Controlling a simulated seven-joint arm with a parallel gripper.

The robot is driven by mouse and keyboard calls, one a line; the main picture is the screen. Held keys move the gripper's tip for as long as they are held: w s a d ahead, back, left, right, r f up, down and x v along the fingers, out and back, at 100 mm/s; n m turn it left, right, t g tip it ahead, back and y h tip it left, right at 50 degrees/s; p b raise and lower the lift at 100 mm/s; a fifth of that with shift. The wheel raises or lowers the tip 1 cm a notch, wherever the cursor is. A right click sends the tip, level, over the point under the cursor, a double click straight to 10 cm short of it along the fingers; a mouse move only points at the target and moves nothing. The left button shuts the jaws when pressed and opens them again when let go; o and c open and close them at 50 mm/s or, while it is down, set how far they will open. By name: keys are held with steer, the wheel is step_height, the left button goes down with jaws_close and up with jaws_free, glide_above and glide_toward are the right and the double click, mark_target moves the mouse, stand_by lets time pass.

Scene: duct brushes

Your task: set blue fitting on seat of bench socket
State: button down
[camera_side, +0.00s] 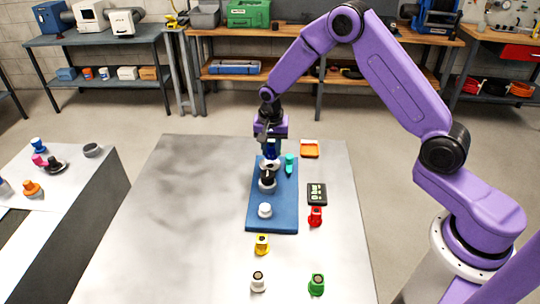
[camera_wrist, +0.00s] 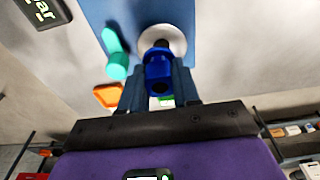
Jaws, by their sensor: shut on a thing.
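My gripper (camera_side: 270,141) points down over the far part of the blue mat. It is shut on the blue fitting (camera_side: 271,150), which hangs upright between the fingers. In the wrist view my gripper (camera_wrist: 159,85) has one finger on each side of the blue fitting (camera_wrist: 158,68). A pale round socket (camera_wrist: 172,36) lies just beyond the fitting's end, and a dark part overlaps its middle. In the side view the pale socket (camera_side: 267,164) is right below the fitting. I cannot tell whether they touch.
On the mat (camera_side: 256,195) stand a black-topped grey piece (camera_side: 267,181), a white piece (camera_side: 265,210) and a teal fitting (camera_side: 289,162) close beside my gripper. An orange tray (camera_side: 310,149), a display (camera_side: 317,193) and red, yellow, white and green fittings surround it. The table's left is clear.

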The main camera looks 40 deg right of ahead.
mark_target(270, 155)
steer(key=shift+w+f, duration=0.3)
steer(key=shift+f, duration=1.5)
steer(key=shift+f, duration=0.15)
steer(key=c, duration=0.8)
jaws_free()
